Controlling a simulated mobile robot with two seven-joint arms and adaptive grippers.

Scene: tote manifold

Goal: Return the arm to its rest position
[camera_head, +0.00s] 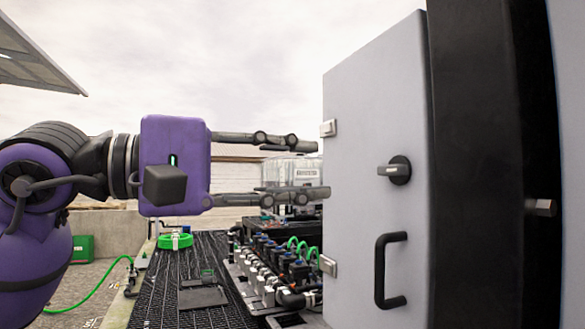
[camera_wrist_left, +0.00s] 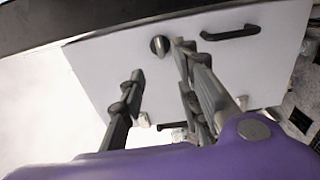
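My left arm (camera_head: 60,190) comes in from the left, purple and dark grey, stretched out level. My left gripper (camera_head: 320,170) is open, its two fingers apart one above the other, with nothing between them that it grips. The fingertips are close to the left edge of the grey cabinet door (camera_head: 365,160); I cannot tell whether they touch it. In the left wrist view the open gripper (camera_wrist_left: 158,75) shows in front of the same door (camera_wrist_left: 105,75), with its dark knob (camera_wrist_left: 160,45) and handle (camera_wrist_left: 230,33). My right gripper is not in view.
Behind the fingers stands a clear container (camera_head: 292,172). Below is a manifold with valves and green hoses (camera_head: 280,265) beside a black grated surface (camera_head: 175,280). A green ring (camera_head: 175,241) lies on it. A green crate (camera_head: 82,248) stands at far left. A black frame (camera_head: 480,160) fills the right.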

